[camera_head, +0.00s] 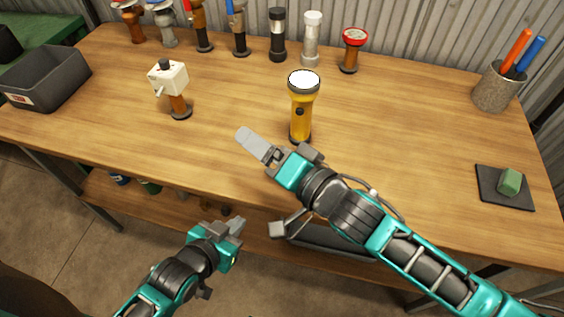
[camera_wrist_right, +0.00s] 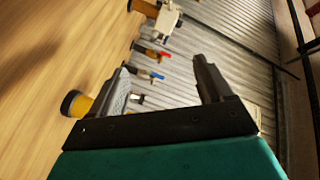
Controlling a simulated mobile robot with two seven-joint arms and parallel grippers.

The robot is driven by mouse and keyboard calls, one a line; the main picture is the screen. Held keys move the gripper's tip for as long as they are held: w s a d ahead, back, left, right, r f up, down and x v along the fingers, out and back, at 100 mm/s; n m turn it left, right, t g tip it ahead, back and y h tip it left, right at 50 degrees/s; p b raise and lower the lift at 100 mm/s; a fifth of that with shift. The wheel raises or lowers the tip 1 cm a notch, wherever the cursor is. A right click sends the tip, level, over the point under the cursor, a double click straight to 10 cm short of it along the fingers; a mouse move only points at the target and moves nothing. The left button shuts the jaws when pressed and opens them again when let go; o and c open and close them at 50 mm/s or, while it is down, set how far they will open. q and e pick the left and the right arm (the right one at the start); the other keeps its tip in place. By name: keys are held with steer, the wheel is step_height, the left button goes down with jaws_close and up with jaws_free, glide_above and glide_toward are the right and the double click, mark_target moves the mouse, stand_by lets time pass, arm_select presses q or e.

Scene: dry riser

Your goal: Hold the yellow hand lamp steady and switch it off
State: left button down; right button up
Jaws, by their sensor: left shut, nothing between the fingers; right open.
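The yellow hand lamp (camera_head: 301,122) stands upright on the wooden table, its bright white lens facing up and a dark button on its side. My right gripper (camera_head: 280,148) is open and empty, just in front of and left of the lamp, apart from it as far as I can tell. In the right wrist view, a yellow and black piece, likely the lamp (camera_wrist_right: 84,106), shows at the left, partly hidden behind one finger of the open gripper (camera_wrist_right: 163,75). My left gripper (camera_head: 237,226) is shut and empty, low in front of the table's front edge.
A white box on a brown stem (camera_head: 170,78) stands left of the lamp. Several lamps and fittings, including a red-topped one (camera_head: 353,42), line the back. A grey bin (camera_head: 45,80) is far left; a pen cup (camera_head: 495,88) and black mat (camera_head: 490,196) are right.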

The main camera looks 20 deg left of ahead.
steer(key=s+a+f+h, duration=0.2)
steer(key=s+a+f+n+t+h, duration=0.1)
steer(key=s+a+f+h, duration=0.1)
steer(key=a, duration=0.1)
steer(key=shift+f+n+t+h, duration=0.3)
steer(key=shift+f+h, duration=0.05)
steer(key=shift+h, duration=0.05)
steer(key=d+t+h, duration=0.1)
steer(key=w+d+t+h, duration=0.1)
steer(key=h, duration=0.1)
steer(key=w+d+t+h, duration=0.1)
steer(key=shift+w+d+f+t+h, duration=0.15)
steer(key=shift+d+f+t+h, duration=0.15)
steer(key=shift+d+f+h, duration=0.1)
steer(key=d+r+m+t+h, duration=0.2)
steer(key=d+r+t+h, duration=0.1)
steer(key=d+t+h, duration=0.15)
glide_toward(302, 112)
steer(key=w, duration=0.2)
steer(key=shift+w+a, duration=0.25)
steer(key=shift+a, duration=0.15)
